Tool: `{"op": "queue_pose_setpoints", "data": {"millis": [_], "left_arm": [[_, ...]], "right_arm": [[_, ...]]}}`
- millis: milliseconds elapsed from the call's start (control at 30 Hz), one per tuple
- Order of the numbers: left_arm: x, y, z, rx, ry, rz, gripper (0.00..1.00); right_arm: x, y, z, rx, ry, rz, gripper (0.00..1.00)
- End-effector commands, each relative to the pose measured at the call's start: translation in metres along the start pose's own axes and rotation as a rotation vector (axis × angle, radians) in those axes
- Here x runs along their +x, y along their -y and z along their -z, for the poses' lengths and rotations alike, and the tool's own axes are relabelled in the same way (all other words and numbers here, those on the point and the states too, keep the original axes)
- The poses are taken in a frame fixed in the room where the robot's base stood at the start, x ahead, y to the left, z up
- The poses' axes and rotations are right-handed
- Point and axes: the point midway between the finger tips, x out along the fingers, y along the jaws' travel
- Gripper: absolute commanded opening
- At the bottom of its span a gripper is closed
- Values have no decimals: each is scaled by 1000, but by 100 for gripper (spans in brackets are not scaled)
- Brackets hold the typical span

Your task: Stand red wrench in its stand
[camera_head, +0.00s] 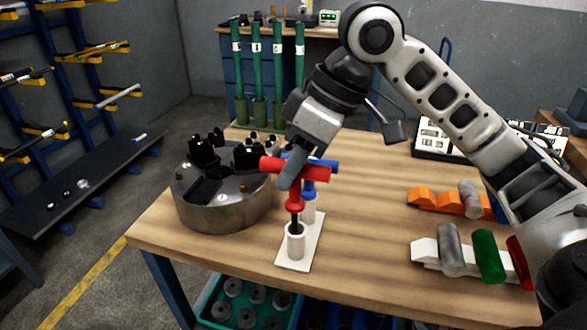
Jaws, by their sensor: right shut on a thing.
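The red wrench (296,198) is a T-handled key with a dark tip. My right gripper (289,174) is shut on its red crossbar, and the wrench hangs nearly upright. The stand (286,263) is a white plate with two white cups. The red wrench's dark tip is at the mouth of the front cup (296,246); I cannot tell whether it is inside or just above. A blue wrench (309,187) stands in the rear cup, partly hidden by the red wrench and my gripper. My left gripper is out of view.
A round steel chuck (231,212) with black jaws sits left of the stand. On the right are an orange rack (433,202) and a white rack (431,250) with coloured cylinders. Green tubes (257,75) rise behind. The wood between stand and racks is clear.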

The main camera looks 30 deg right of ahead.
Motion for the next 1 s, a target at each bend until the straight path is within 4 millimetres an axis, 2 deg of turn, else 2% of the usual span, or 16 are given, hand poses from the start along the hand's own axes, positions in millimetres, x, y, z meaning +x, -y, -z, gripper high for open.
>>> {"op": "queue_pose_setpoints", "data": {"millis": [400,900,933,1000], "left_arm": [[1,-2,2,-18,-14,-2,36],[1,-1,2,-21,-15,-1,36],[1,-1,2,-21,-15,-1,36],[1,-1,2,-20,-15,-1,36]], "right_arm": [[23,-4,-10,1,2,0,0],[28,-5,-12,1,0,0,0],[28,-5,-12,1,0,0,29],[28,-5,-12,1,0,0,46]]}}
